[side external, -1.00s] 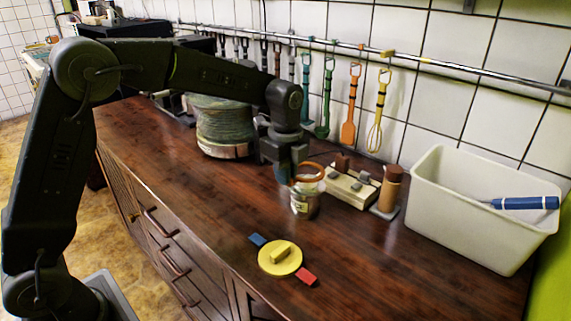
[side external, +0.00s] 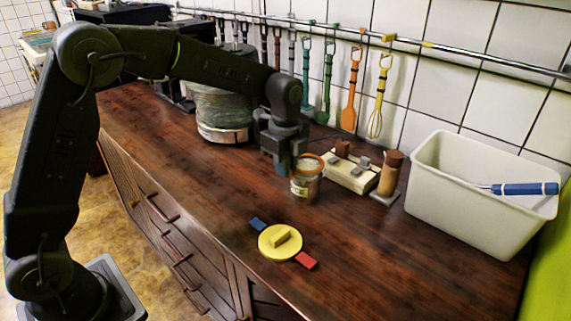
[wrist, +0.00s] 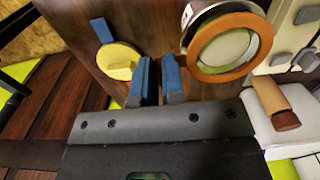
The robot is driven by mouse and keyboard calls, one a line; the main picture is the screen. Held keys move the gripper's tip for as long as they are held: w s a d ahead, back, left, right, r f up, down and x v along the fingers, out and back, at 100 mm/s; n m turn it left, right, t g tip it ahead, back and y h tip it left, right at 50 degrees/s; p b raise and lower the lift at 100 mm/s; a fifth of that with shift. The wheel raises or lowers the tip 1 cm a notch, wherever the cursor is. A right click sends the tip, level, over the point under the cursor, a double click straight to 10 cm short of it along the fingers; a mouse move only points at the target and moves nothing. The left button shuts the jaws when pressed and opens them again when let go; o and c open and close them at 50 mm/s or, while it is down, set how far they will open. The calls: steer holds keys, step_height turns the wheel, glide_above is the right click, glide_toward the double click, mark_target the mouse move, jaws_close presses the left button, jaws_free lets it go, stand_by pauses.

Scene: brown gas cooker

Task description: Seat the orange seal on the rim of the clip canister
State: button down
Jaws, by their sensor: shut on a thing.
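The clip canister (side external: 304,189) is a clear jar with a label, upright on the brown worktop. The orange seal (side external: 321,161) is a ring lying nearly level at its mouth. In the wrist view the seal (wrist: 262,35) rings the pale opening of the canister (wrist: 193,14); I cannot tell if it is fully down all round. My gripper (side external: 283,165) is low, just left of the canister mouth. In the wrist view its blue fingers (wrist: 159,75) are close together beside the seal's edge. They are shut on the seal, though the contact itself is not clearly visible.
A yellow disc lid (side external: 272,243) with blue and red tabs lies in front. A cream block with clips (side external: 345,178) and a brown cylinder (side external: 391,174) stand close right of the canister. A white bin (side external: 450,205) is further right, and a pot (side external: 222,112) behind left.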

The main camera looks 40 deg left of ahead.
steer(key=shift+f, duration=0.7)
steer(key=c, duration=1.1)
jaws_free()
steer(key=shift+c, duration=0.2)
steer(key=shift+r, duration=0.15)
step_height(320, 180, up, 13)
steer(key=s+r+n+t, duration=0.1)
steer(key=s+r+n, duration=0.25)
steer(key=s, duration=0.25)
steer(key=s+a+f+n+t, duration=0.1)
steer(key=s+f+n+t, duration=0.1)
steer(key=s+n, duration=0.5)
steer(key=s+a+f+n+t, duration=0.2)
steer(key=s+f+n, duration=0.2)
steer(key=s, duration=0.9)
steer(key=n, duration=0.3)
steer(key=shift+s+t, duration=0.2)
steer(key=shift+t, duration=0.1)
